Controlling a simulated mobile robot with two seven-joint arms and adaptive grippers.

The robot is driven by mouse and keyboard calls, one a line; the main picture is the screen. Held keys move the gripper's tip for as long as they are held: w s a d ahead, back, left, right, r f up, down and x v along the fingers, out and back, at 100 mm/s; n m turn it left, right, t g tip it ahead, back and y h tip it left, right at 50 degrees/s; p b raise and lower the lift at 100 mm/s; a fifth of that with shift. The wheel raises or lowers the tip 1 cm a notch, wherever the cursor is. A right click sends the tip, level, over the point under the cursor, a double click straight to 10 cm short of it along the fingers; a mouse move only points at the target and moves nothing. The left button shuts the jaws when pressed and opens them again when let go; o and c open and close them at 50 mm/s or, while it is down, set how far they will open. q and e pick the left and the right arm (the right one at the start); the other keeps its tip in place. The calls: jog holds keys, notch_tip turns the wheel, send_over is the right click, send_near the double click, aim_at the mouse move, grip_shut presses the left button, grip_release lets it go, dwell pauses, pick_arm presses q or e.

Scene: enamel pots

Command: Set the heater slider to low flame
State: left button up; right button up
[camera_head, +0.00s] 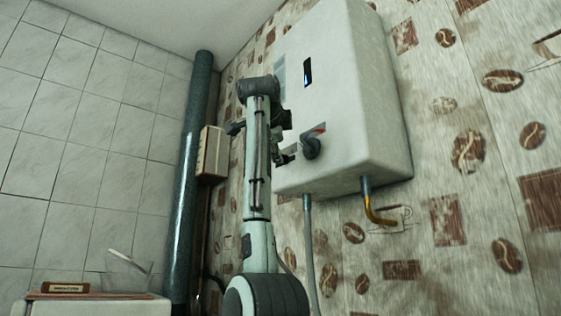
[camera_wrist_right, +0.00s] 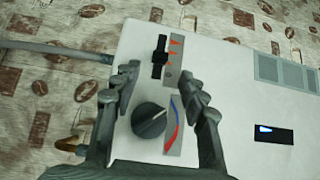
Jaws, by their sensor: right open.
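The white heater (camera_head: 335,95) hangs on the patterned wall. In the right wrist view its face carries a small black slider (camera_wrist_right: 159,57) in an upright slot. Beside the slot is a grey strip with red flame marks (camera_wrist_right: 174,52); the handle sits near the strip's middle, its exact setting hard to tell. My right gripper (camera_wrist_right: 160,76) is open in front of the panel, one finger on each side of the slider and the round dark knob (camera_wrist_right: 149,121). It holds nothing. In the head view the gripper (camera_head: 284,138) is at the heater's left side and the slider is hidden.
The knob also shows in the head view (camera_head: 312,148). Below the heater are a grey pipe (camera_head: 309,240) and a brass pipe (camera_head: 371,208). A dark vertical pipe (camera_head: 192,170) and a beige box (camera_head: 211,154) stand left of my arm. A vent (camera_wrist_right: 280,72) is on the casing.

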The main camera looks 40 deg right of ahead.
pick_arm(q)
notch_tip(320, 180, down, 4)
jog(key=shift+s+f+p, duration=0.1)
jog(key=shift+s+p, duration=0.05)
jog(key=shift+p, duration=0.7)
pick_arm(e)
jog(key=x, duration=0.7)
pick_arm(q)
jog(key=shift+d, duration=0.1)
pick_arm(e)
jog(key=shift+d, duration=0.1)
grip_shut()
